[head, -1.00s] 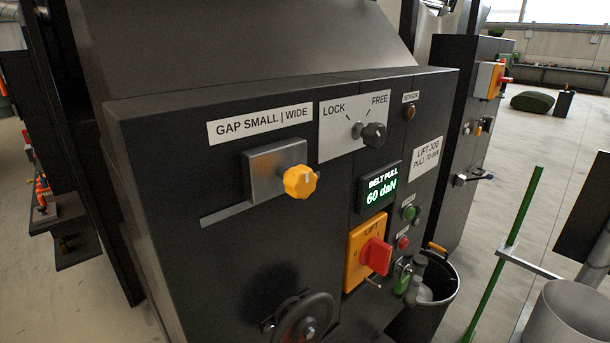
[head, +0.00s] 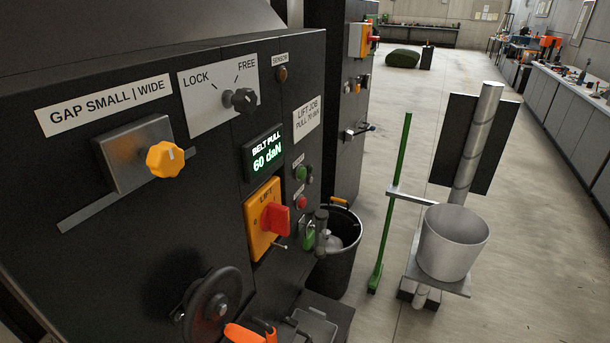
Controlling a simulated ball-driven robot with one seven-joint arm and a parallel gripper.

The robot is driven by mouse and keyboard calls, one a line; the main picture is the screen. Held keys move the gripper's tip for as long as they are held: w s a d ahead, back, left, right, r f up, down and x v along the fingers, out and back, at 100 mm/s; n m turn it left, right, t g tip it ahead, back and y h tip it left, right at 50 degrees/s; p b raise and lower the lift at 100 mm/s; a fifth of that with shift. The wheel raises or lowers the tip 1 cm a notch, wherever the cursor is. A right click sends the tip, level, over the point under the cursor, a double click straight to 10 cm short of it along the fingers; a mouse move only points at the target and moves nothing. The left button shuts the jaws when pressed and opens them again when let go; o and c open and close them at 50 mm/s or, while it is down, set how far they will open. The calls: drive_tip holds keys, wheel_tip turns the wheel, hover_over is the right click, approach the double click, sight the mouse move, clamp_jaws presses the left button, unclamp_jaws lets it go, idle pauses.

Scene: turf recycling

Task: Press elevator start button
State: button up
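The black control panel (head: 215,215) fills the left of the head view. A small green button (head: 301,173) sits on its right part under a small label too blurred to read. A red button (head: 301,202) is just below it. An orange plate marked LIFT (head: 260,238) carries a red rotary handle (head: 275,219) to the lower left of the buttons. The green display (head: 264,156) reads BELT PULL 60 daN. I do not see my gripper in this view.
A black handwheel (head: 212,307) and an orange-handled item (head: 250,332) are at the bottom. A black bin (head: 338,262) stands right of the panel. A green post (head: 392,210) and a grey bucket (head: 453,242) stand farther right. Open floor lies beyond, with workbenches along the right wall.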

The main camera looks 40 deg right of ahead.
clamp_jaws()
idle(1.5)
